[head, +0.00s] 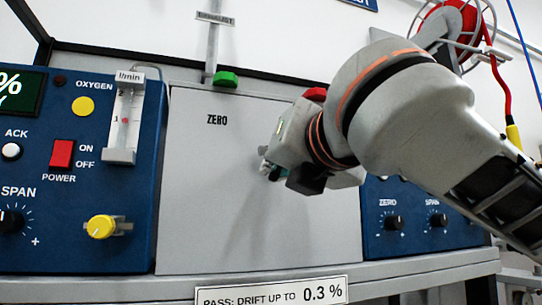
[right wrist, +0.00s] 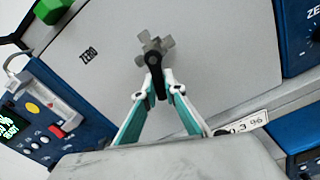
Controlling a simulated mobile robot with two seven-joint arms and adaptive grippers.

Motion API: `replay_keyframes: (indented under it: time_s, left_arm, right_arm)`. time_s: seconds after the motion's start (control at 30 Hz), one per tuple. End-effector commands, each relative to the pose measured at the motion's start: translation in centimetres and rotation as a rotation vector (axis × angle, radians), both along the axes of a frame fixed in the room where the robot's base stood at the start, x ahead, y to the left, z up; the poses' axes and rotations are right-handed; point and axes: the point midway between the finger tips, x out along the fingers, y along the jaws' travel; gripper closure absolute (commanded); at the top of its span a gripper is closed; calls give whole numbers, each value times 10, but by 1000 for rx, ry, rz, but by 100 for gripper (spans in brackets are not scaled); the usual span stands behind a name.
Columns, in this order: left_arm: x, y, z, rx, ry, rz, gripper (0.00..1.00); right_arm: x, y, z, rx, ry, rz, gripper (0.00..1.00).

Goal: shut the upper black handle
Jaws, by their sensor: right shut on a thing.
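A small black handle (right wrist: 156,72) sits on a grey metal valve body (right wrist: 155,45) on the light grey panel marked ZERO (right wrist: 110,85). My right gripper (right wrist: 157,92) is shut on the free end of the black handle, with one finger on each side. In the head view my right gripper (head: 268,168) is at the right part of the same panel (head: 215,190). There my wrist and fingers hide most of the handle and valve. My left gripper is not in view.
A green knob (head: 227,79) and a red knob (head: 315,94) are at the panel's top. A blue oxygen unit (head: 60,170) with a yellow knob (head: 101,227) stands left. Another blue unit (head: 420,240) is right. A ledge (head: 170,284) runs below.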

Motion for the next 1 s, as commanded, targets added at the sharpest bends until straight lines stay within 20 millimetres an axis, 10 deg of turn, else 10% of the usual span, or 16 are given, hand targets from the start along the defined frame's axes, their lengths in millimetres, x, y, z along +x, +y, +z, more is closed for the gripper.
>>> replay_keyframes:
  time_s: [1.0]
  left_arm:
    - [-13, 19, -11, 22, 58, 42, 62]
  right_arm:
    - [4, -12, -5, -356, -111, 4, 100]
